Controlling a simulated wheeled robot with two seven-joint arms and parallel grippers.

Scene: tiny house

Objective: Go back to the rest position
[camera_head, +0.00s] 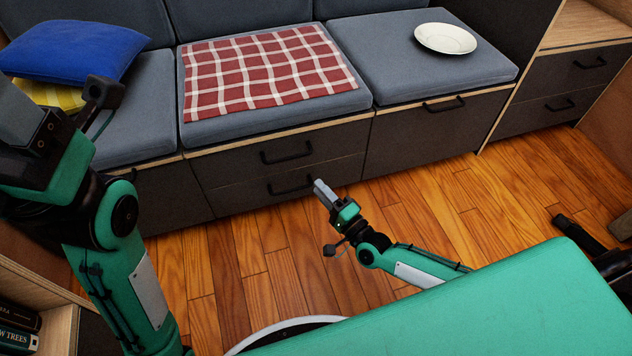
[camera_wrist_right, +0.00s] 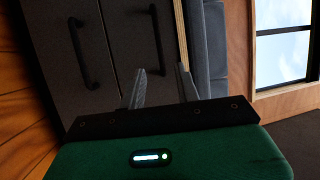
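My right gripper (camera_head: 323,191) is low over the wooden floor, in front of the drawers under the seat. In the right wrist view its two grey fingers (camera_wrist_right: 162,82) stand apart with nothing between them, facing the dark drawer fronts. My left arm rises at the left side of the head view. The grey end of my left gripper (camera_head: 17,115) is at the left edge, partly cut off, and its finger opening is not visible.
A bench with drawers (camera_head: 272,176) runs across the back. On it are a blue pillow (camera_head: 75,50), a red checked cloth (camera_head: 262,70) and a white plate (camera_head: 445,38). Books (camera_head: 18,325) stand on a shelf at lower left. Wooden floor (camera_head: 440,195) is clear before the bench.

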